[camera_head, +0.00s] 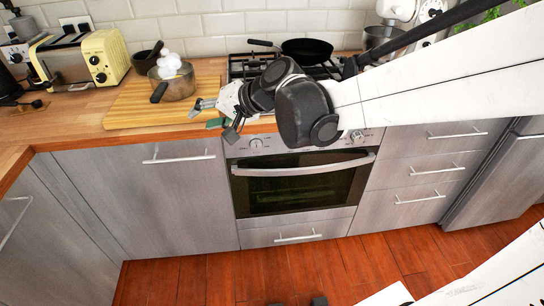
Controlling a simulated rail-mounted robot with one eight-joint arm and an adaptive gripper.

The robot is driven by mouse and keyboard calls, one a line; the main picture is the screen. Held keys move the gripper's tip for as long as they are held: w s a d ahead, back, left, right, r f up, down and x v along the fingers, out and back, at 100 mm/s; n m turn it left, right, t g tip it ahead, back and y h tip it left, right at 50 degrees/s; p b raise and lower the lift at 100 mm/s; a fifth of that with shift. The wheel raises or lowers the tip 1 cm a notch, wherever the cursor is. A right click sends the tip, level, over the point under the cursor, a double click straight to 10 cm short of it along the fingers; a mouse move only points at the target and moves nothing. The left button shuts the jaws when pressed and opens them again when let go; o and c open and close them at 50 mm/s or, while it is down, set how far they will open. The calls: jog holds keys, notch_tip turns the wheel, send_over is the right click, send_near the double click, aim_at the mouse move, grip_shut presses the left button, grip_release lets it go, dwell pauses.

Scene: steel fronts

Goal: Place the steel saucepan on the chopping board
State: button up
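The steel saucepan (178,90) stands upright on the wooden chopping board (125,112), toward its back half. Its dark handle (158,93) points to the front left. White round things (170,66) show at its top; I cannot tell whether they are inside it or behind it. My gripper (214,119) is at the board's front right corner, in front and to the right of the saucepan and apart from it. Its fingers look spread, with nothing visibly held between them.
A small green thing (215,123) lies by my gripper at the counter edge. The hob at right holds a black frying pan (307,50).

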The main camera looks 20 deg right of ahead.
jog(key=s+d+f+n+h, duration=0.1)
jog(key=s+d+h, duration=0.1)
jog(key=s, duration=0.5)
jog(key=s+d+f+n+h, duration=0.1)
jog(key=s+d+h, duration=0.2)
jog(key=s+d, duration=0.2)
jog(key=s+d+f+n+g+h, duration=0.1)
jog(key=s+d+f+n+h, duration=0.1)
jog(key=s, duration=0.7)
jog(key=shift+s+d+h, duration=0.25)
jog(key=shift+d+h, duration=0.25)
jog(key=shift+d, duration=0.7)
